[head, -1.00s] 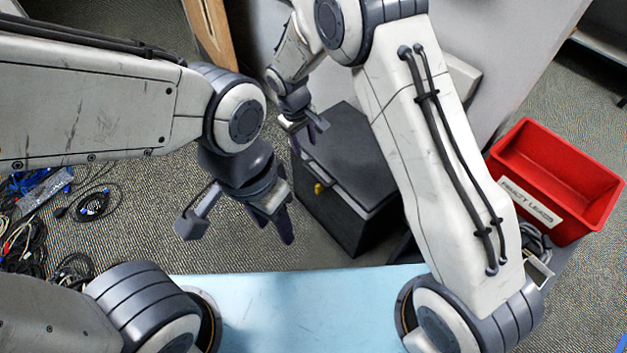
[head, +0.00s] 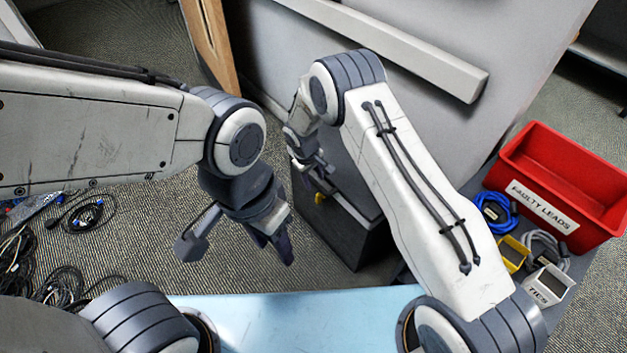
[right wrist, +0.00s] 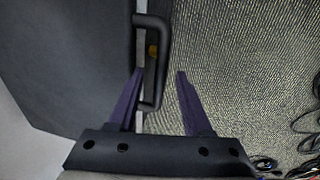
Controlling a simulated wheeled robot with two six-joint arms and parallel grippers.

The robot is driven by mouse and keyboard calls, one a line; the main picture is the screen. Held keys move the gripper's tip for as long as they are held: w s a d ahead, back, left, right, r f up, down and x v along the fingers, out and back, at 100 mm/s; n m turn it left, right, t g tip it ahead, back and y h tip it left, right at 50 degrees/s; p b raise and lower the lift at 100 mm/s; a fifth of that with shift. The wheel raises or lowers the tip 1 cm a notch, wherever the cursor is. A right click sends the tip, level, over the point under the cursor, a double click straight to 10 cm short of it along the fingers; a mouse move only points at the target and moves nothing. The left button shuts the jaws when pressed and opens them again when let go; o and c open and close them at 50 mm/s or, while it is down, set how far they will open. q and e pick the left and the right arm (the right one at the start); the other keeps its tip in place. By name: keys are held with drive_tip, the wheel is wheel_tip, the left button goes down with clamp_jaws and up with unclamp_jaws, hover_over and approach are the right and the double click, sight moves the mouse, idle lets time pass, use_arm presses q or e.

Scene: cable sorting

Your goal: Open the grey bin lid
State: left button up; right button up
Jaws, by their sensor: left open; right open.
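The dark grey bin (head: 345,235) stands on the floor beyond the blue surface, and its lid (head: 350,180) looks shut. In the right wrist view the lid (right wrist: 75,65) fills the left side, with a black loop handle (right wrist: 164,50) at its edge and a yellow part (right wrist: 153,50) inside the loop. My right gripper (head: 322,172) is open over that edge. In the right wrist view its fingers (right wrist: 160,73) reach the handle's near end, one each side; contact cannot be told. My left gripper (head: 275,248) is open and empty, left of the bin.
A red "FAULTY LEADS" bin (head: 545,215) stands at the right, near coiled blue cable (head: 495,212), a yellow holder (head: 514,254) and a "TIES" box (head: 547,288). Loose cables (head: 45,280) lie on the floor at left. A grey panel (head: 440,90) stands behind the bin.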

drive_tip(key=shift+f, duration=0.1)
clamp_jaws()
idle(1.4)
